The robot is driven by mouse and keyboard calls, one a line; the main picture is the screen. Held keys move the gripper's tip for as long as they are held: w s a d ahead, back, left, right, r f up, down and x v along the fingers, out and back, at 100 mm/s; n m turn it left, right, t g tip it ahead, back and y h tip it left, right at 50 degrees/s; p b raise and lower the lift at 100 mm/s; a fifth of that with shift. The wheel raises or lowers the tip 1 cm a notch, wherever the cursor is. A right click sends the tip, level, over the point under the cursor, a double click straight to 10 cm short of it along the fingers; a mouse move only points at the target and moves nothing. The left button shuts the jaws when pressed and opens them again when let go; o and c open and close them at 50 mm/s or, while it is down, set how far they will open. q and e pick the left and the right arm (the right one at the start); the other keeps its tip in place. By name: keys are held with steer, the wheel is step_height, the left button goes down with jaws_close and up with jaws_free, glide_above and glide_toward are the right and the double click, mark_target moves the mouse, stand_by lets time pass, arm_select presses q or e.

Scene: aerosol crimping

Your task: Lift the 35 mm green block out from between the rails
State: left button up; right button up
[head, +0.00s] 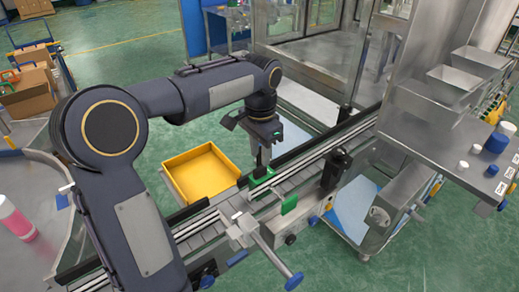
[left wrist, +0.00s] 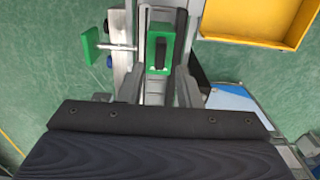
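The green block (head: 262,178) sits between the conveyor rails in the head view, beside the yellow tray. It also shows at the top middle of the left wrist view (left wrist: 152,68), with a dark strip over its middle. My left gripper (head: 262,164) points down right above the block, with its tips at or very near the block's top. Whether the fingers grip it is unclear. A second green piece (head: 289,204) stands outside the near rail; a green plate on a rod (left wrist: 90,44) shows left in the wrist view. My right gripper is out of view.
A yellow tray (head: 203,172) lies open behind the conveyor (head: 208,226). A clamp with a blue-ended handle (head: 273,252) juts out in front. A black post (head: 334,170) stands at the near rail, right of the block. Steel machine housing fills the right side.

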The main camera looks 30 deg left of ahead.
mark_target(260, 168)
arm_select(q)
step_height(260, 168, down, 2)
steer(key=shift+f+b, duration=0.15)
steer(key=shift+b, duration=0.5)
steer(key=shift+f+b, duration=0.9)
steer(key=shift+f, duration=0.75)
steer(key=shift+c, duration=0.3)
jaws_close()
steer(key=shift+r, duration=0.1)
